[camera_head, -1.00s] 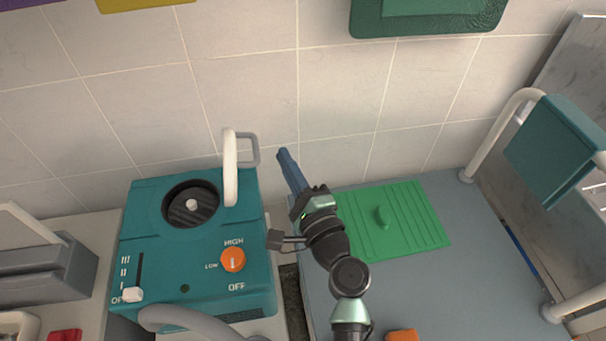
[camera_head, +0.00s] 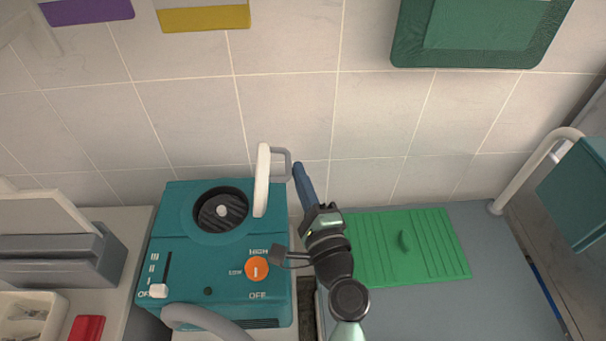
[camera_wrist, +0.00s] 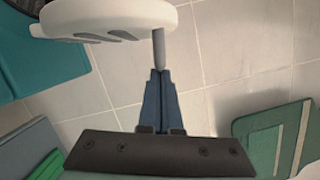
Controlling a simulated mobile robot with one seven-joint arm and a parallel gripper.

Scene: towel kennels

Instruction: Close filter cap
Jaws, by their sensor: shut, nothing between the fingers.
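The filter cap (camera_head: 262,180) is a white round lid standing upright, swung open at the right edge of the round filter opening (camera_head: 221,210) on top of the teal machine (camera_head: 180,250). A grey loop handle (camera_head: 283,165) sticks out from the cap's right side. My gripper (camera_head: 299,168) has blue fingers and is shut and empty, just right of the handle. In the wrist view the shut fingertips (camera_wrist: 160,75) are at the lower end of the grey handle bar (camera_wrist: 159,48), below the white cap (camera_wrist: 110,18). I cannot tell whether they touch it.
A tiled wall stands close behind the machine. A green ribbed board (camera_head: 410,255) lies on the grey surface to the right. An orange dial (camera_head: 257,268) and a grey hose (camera_head: 205,318) are at the machine's front. A teal wall panel (camera_head: 480,35) hangs above.

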